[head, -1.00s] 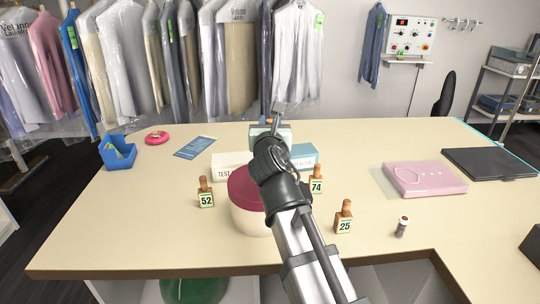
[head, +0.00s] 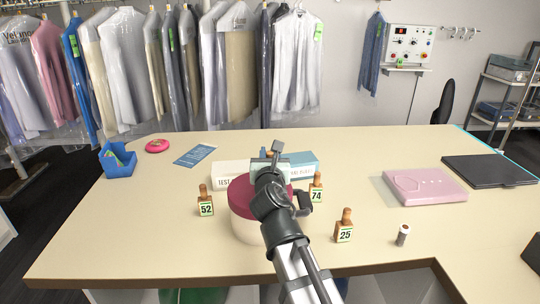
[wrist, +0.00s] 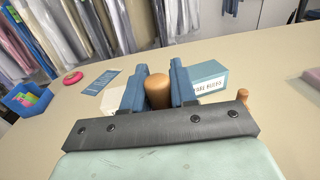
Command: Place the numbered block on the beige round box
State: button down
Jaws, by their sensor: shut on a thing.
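The beige round box (head: 245,229) with a maroon lid (head: 241,196) stands on the table in the head view, partly hidden by my arm. My gripper (head: 269,155) is just behind the lid in that view. In the wrist view its two blue fingers (wrist: 158,88) are shut on the wooden knob of a block (wrist: 158,91). The number on this held block is hidden. Other numbered blocks stand upright on the table: 52 (head: 205,203) left of the box, 74 (head: 316,190) right of it, and 25 (head: 344,228) farther right.
A white box (head: 228,172) and a teal-and-white box (head: 303,164) lie behind the round box. A small bottle (head: 403,235), pink folded garment (head: 425,186) and dark flat case (head: 488,170) are at right. A blue bin (head: 117,163) is at left. The left front table is clear.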

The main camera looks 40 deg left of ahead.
jog(key=shift+f, duration=0.1)
jog(key=c, duration=0.9)
grip_release()
jog(key=shift+v, duration=3.75)
